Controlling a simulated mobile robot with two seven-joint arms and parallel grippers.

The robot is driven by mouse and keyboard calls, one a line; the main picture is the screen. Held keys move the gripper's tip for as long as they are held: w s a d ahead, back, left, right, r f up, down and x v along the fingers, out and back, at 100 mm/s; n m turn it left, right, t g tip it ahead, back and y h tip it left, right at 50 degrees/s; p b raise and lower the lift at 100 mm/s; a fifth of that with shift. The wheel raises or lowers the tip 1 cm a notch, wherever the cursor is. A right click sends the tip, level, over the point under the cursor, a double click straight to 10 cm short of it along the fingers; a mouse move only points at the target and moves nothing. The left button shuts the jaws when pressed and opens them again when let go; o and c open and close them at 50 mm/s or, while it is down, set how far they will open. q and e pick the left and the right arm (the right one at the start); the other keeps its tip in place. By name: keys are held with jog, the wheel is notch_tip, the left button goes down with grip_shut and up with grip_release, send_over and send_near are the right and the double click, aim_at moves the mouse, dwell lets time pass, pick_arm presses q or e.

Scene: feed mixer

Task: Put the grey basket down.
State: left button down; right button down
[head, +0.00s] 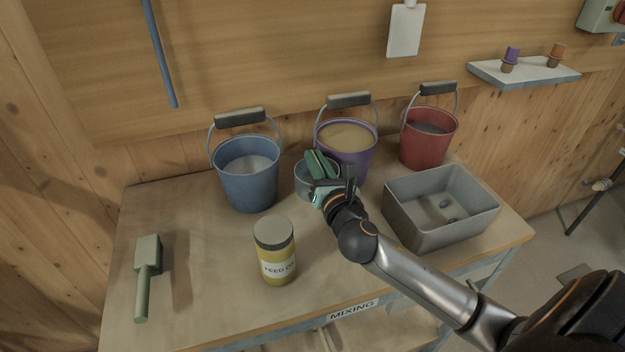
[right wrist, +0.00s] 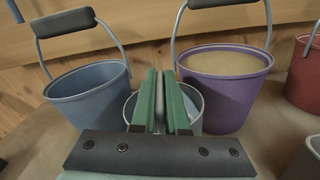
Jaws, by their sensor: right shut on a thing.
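The grey basket (head: 303,182), a small round light-grey container, is at the middle of the table, in front of the purple bucket. It also shows in the right wrist view (right wrist: 196,101), partly hidden behind the fingers. My right gripper (head: 319,165) reaches over it from the front right, its green fingers (right wrist: 160,100) shut with a thin strip of it between them. The exact place of the grip is hidden. I cannot tell whether the basket's bottom touches the table. My left gripper is not in view.
A blue bucket (head: 250,187) stands left of the basket, a purple bucket (head: 358,165) behind it, a red bucket (head: 425,152) farther right. Bare tabletop (head: 205,250) lies between scoop and jar.

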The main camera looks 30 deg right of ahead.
jog(key=shift+w+d+f, duration=0.15)
jog(key=shift+w+f, duration=0.6)
jog(key=shift+f, duration=0.15)
jog(key=shift+w+d+f+b, duration=0.1)
jog(key=shift+w+f+b, duration=0.25)
jog(key=shift+f, duration=0.1)
notch_tip(320, 180, down, 3)
jog(key=shift+r+b, duration=0.15)
jog(key=shift+b, duration=0.4)
jog(key=shift+f, duration=0.2)
jog(key=shift+r, duration=0.1)
jog(key=shift+f, duration=0.2)
jog(key=c, duration=0.9)
grip_release()
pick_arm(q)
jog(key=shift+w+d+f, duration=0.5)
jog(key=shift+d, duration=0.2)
